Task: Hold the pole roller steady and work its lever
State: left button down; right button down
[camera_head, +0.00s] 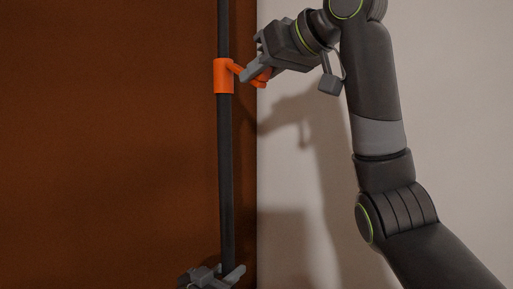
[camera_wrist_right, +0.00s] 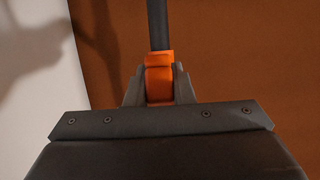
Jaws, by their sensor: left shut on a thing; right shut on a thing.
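The pole roller's dark pole (camera_head: 226,165) stands upright in the head view, with an orange collar (camera_head: 224,76) around its upper part. An orange lever (camera_head: 262,78) sticks out from the collar to the right. My right gripper (camera_head: 256,76) is shut on the lever; in the right wrist view its two fingers sit on either side of the orange part (camera_wrist_right: 159,78), with the pole (camera_wrist_right: 157,25) beyond. My left gripper (camera_head: 228,274) is shut on the pole at the bottom edge of the head view. The pole's two ends are out of view.
A brown surface (camera_head: 110,140) lies behind the pole on the left, and a pale surface (camera_head: 300,215) on the right, with a straight border just right of the pole. Shadows of my right arm fall on the pale surface. No loose objects show.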

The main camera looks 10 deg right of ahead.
jog(key=shift+d+r+g+h, duration=0.1)
jog(key=shift+r+g+h, duration=0.65)
jog(key=shift+g, duration=0.25)
jog(key=shift+r, duration=0.1)
jog(key=c, duration=1.2)
grip_release()
jog(key=shift+c, duration=0.2)
jog(key=shift+r, duration=4.9)
jog(key=shift+r, duration=0.1)
